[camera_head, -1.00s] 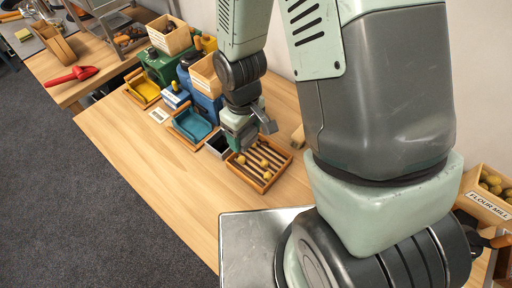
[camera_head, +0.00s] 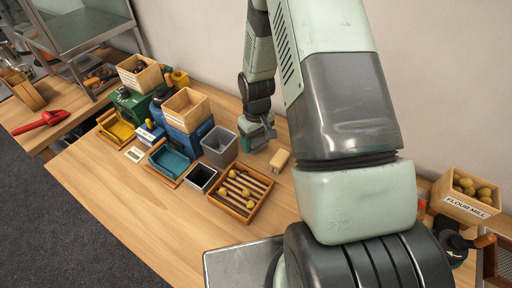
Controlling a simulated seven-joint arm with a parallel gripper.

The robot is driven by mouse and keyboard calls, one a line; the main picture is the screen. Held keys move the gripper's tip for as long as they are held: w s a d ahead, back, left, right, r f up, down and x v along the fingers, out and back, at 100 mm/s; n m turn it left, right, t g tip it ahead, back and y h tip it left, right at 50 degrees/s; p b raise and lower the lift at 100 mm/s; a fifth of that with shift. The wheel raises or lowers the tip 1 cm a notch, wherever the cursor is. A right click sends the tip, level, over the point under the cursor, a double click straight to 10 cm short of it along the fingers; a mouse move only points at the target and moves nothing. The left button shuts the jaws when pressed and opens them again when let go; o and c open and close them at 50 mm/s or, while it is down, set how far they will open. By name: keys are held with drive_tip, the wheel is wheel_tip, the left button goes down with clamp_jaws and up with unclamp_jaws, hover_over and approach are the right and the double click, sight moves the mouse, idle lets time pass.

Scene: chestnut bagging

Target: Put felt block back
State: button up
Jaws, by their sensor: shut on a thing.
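My gripper (camera_head: 260,144) is at the back of the wooden bench, just right of a grey bin (camera_head: 219,147). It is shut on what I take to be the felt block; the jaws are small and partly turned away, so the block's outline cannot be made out. A pale beige block (camera_head: 279,160) lies on the bench close to the right of the gripper, apart from it as far as I can tell.
A black open box (camera_head: 202,177), a teal tray (camera_head: 168,161) and a blue machine with a wooden hopper (camera_head: 187,110) stand left. The bench's front left is clear.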

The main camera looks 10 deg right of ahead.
sight(256, 148)
drive_tip(key=shift+f, duration=1.75)
drive_tip(key=shift+f, duration=0.1)
drive_tip(key=o, duration=1.6)
